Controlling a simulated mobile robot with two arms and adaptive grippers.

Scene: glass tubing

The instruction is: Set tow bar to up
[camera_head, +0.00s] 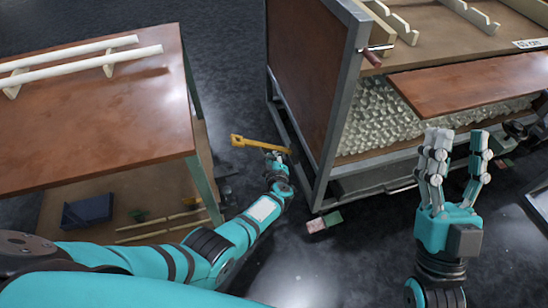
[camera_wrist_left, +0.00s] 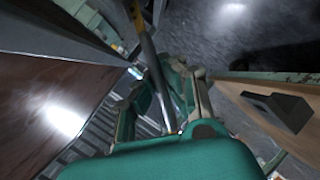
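The tow bar (camera_head: 258,144) is a yellow bar with a wider handle end, low beside the cart (camera_head: 352,110). It sticks out leftward from near the cart's lower front corner, roughly level. My left gripper (camera_head: 274,156) is at the bar's right part, near the cart. In the left wrist view the bar (camera_wrist_left: 147,50) runs between the spread-looking fingers of my left gripper (camera_wrist_left: 165,88); whether they grip it is unclear. My right gripper (camera_head: 461,142) is open and empty, in front of the cart's right side.
A brown-topped table (camera_head: 95,120) with pale rails stands at the left, with a dark blue bin (camera_head: 88,211) on its lower shelf. The cart carries many glass tubes (camera_head: 382,118). Dark floor lies between table and cart.

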